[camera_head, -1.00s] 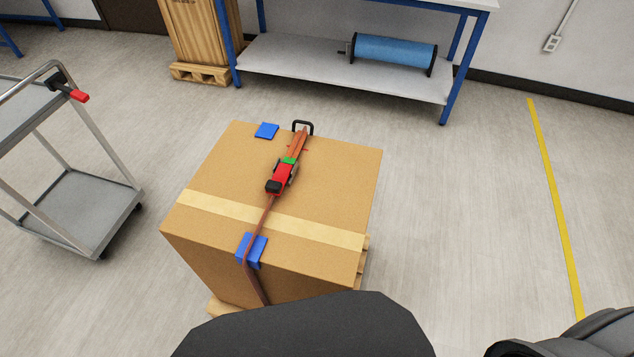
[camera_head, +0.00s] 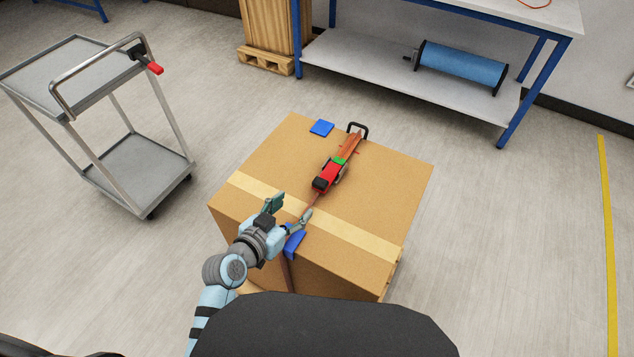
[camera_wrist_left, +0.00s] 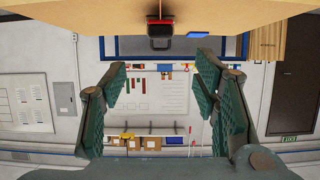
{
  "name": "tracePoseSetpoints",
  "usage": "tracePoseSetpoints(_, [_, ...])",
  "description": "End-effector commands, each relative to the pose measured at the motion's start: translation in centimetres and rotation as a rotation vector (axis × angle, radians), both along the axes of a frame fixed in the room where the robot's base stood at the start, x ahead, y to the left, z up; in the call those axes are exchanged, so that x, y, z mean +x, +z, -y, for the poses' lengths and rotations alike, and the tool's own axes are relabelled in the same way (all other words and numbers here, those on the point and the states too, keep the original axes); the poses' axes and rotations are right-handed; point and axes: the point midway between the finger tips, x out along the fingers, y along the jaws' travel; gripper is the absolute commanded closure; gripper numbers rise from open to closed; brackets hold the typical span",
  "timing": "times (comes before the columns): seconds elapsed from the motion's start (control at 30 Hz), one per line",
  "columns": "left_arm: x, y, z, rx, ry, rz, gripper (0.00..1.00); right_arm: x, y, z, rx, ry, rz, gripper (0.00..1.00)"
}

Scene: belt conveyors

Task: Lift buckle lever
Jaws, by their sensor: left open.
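The red ratchet buckle (camera_head: 328,177) with its black lever end and a green part lies on top of a cardboard box (camera_head: 262,160). A dark orange strap (camera_head: 347,148) runs through it across the box. My left gripper (camera_head: 291,207) is over the near edge of the box, short of the buckle, open and empty. In the left wrist view the buckle (camera_wrist_left: 159,31) shows at the top centre, beyond the two spread green-padded fingers, with the box (camera_wrist_left: 80,14) along the top. My right gripper is not in view.
Blue corner pads (camera_head: 322,128) sit at the box edges under or near the strap. A grey cart (camera_head: 130,165) stands at the left. A blue-legged workbench (camera_head: 400,82) with a blue roller (camera_head: 462,65) stands behind. The floor at the right is clear.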

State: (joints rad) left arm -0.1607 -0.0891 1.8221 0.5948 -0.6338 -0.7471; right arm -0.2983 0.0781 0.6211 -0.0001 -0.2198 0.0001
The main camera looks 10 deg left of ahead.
Motion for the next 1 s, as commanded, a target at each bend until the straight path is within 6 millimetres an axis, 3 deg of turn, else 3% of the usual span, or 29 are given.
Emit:
tracePoseSetpoints(0.17, [2.3, -1.0, 1.0, -0.003, 0.001, 0.008, 0.45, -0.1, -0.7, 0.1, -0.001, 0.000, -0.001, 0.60])
tracePoseSetpoints(0.4, [7.7, -3.7, 3.2, 0.000, -0.001, 0.005, 0.45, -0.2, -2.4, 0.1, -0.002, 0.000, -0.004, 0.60])
tracePoseSetpoints(0.6, [11.1, -5.2, 4.6, 0.001, 0.000, 0.005, 0.45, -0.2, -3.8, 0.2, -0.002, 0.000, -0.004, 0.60])
tracePoseSetpoints(1.0, [12.2, -5.4, 5.0, 0.001, 0.001, 0.004, 0.45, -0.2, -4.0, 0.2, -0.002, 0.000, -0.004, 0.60])
